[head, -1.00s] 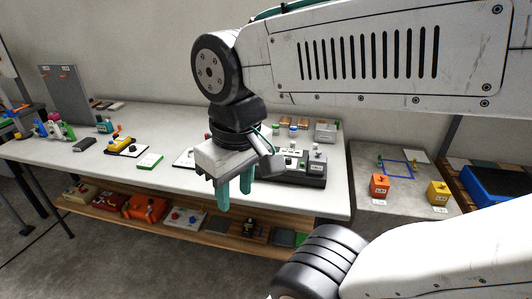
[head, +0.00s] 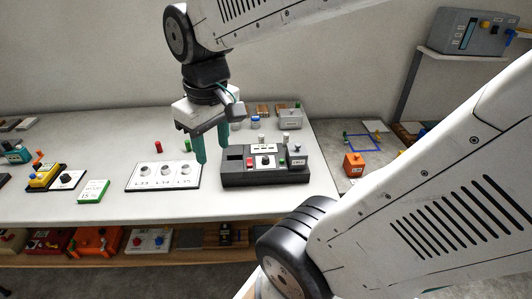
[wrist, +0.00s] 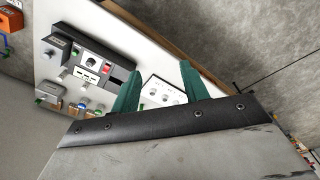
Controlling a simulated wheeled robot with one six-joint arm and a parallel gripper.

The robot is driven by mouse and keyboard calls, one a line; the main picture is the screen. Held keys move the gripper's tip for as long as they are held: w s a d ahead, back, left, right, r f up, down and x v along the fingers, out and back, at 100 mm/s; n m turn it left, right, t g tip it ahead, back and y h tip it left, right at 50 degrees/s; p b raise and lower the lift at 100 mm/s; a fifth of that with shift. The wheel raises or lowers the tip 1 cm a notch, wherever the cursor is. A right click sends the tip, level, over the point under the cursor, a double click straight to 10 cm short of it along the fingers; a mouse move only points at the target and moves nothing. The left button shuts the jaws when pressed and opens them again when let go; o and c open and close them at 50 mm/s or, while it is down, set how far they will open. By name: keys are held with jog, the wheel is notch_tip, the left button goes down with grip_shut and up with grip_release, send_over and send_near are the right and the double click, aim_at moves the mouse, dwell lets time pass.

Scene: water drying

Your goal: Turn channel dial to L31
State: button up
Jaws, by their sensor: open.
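A dark control box (head: 235,179) sits on the white table, with a black round dial (head: 265,161) on a white face. The dial also shows in the wrist view (wrist: 91,60). Its lettering is too small to read, so I cannot tell its setting. My gripper (head: 212,150) is open and empty, fingers pointing down, above the table just left of the box. In the wrist view, the open fingers (wrist: 160,70) are apart from the dial, which lies to their left.
A white plate (head: 145,186) with three round sockets, labelled like L33, L34 and L35, lies left of the box. A green-edged block (head: 93,191) and a yellow device (head: 44,177) are farther left. Grey box (head: 290,119) and small bottles stand behind. An orange block (head: 354,165) is right.

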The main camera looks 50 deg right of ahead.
jog(key=w+d+f, duration=0.3)
jog(key=d, duration=0.3)
jog(key=w+d+f, duration=0.3)
jog(key=d, duration=0.3)
jog(key=g, duration=0.1)
send_over(266, 158)
notch_tip(266, 158, down, 10)
jog(key=shift+w+r, duration=0.15)
jog(key=shift+r, duration=0.05)
notch_tip(266, 158, down, 8)
jog(key=shift+r, duration=0.2)
grip_shut()
